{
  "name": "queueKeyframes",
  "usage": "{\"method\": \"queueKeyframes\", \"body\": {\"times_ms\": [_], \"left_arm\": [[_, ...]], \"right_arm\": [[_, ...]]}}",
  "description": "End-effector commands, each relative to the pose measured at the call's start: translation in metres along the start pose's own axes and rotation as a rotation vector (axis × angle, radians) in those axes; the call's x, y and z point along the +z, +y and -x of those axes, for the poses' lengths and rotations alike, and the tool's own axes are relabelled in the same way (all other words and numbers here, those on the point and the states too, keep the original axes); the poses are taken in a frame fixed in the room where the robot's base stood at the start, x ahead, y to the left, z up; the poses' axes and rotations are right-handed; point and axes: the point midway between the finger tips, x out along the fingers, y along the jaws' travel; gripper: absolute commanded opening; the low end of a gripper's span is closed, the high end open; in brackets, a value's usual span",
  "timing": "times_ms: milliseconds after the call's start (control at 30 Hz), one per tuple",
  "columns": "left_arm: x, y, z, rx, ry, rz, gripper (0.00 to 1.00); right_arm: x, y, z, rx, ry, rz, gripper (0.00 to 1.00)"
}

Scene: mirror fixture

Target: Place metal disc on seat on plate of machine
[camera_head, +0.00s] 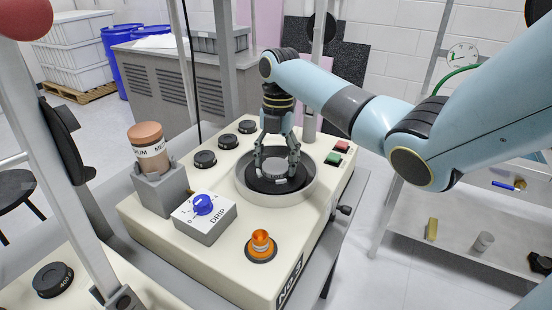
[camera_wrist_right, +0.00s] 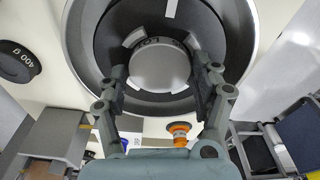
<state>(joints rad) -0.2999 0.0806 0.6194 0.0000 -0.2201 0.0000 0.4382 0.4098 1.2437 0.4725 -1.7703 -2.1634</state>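The machine (camera_head: 150,215) is a cream box with a round plate inside a grey metal ring (camera_head: 243,190). The dark plate (camera_head: 262,186) also shows in the right wrist view (camera_wrist_right: 112,30). At its middle is a black lettered seat with pale segments (camera_wrist_right: 133,38). The light grey metal disc (camera_wrist_right: 158,66) appears centred on this seat; its exact height cannot be told. My right gripper (camera_head: 276,163) points down into the ring. Its fingers (camera_wrist_right: 157,80) stand either side of the disc, with what look like narrow gaps, so it appears open. My left gripper is out of view.
On the machine are a blue-knob DRIP box (camera_head: 206,213), an orange knob (camera_head: 261,241), a brown-topped cylinder in a grey holder (camera_head: 149,148), black round weights (camera_head: 205,159) and red and green buttons (camera_head: 338,152). Grey posts (camera_head: 221,60) rise close to my right arm.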

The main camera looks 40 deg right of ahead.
Motion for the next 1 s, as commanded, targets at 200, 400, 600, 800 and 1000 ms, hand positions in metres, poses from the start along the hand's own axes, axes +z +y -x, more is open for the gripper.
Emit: {"method": "queueKeyframes", "body": {"times_ms": [200,400,600,800,1000], "left_arm": [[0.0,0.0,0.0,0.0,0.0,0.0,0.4],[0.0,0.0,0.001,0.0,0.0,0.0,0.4],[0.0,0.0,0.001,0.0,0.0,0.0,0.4],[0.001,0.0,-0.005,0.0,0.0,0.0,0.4],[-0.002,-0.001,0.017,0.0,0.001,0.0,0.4]], "right_arm": [[-0.001,-0.001,-0.002,-0.003,0.003,-0.001,0.83],[0.0,-0.001,0.001,-0.002,0.001,-0.001,0.83],[-0.001,0.0,0.028,0.001,-0.002,0.001,0.83],[0.0,0.0,0.077,0.001,-0.003,-0.001,0.83],[-0.002,0.0,0.122,-0.002,0.002,-0.001,0.83]]}}
